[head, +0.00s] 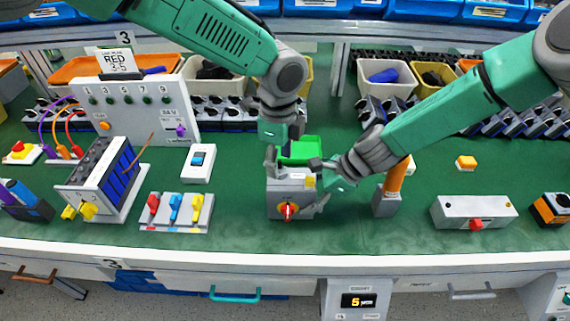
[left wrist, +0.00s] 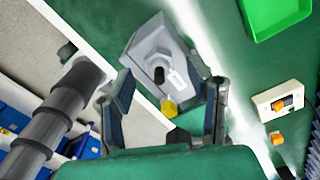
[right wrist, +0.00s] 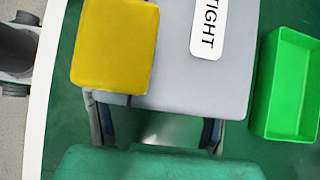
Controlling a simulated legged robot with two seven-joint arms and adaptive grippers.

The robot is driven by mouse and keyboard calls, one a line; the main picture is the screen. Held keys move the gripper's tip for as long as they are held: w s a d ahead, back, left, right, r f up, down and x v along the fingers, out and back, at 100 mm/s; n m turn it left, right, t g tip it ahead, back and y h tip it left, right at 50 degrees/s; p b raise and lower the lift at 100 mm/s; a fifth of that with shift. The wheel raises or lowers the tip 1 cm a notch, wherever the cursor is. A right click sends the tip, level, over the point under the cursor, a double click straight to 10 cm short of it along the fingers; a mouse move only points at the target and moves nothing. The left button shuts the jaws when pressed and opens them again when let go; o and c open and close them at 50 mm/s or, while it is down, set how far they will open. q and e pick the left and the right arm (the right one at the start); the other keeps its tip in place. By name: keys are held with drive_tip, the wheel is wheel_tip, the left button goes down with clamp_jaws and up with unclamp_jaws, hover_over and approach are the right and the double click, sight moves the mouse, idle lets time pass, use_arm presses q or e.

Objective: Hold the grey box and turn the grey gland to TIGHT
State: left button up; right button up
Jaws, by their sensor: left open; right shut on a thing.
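In the left wrist view, the box (left wrist: 150,50) shows a round, dark-centred fitting, apparently the gland (left wrist: 158,75), beside a white label. In the right wrist view, the grey surface (right wrist: 190,85) carries a label reading TIGHT (right wrist: 208,28) beside a yellow block (right wrist: 115,45). My right gripper (head: 317,191) is shut on the box from its right side. My left gripper (head: 291,166) is open above the box, with its fingers apart. The gland's exact turn is unclear.
A green tray (head: 303,150) lies just behind the box. An orange post (head: 395,178) stands to the right, and a white switch box (head: 198,163) to the left. A grey box with a red button (head: 474,212) is farther right. The bench's front strip is clear.

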use_arm(q)
drive_tip(key=shift+r, duration=2.05)
drive_tip(key=shift+c, duration=0.3)
wheel_tip(320, 180, up, 3)
drive_tip(key=shift+d+r, duration=0.1)
drive_tip(key=shift+r, duration=0.05)
wheel_tip(320, 180, down, 9)
drive_tip(key=shift+r, duration=0.1)
clamp_jaws()
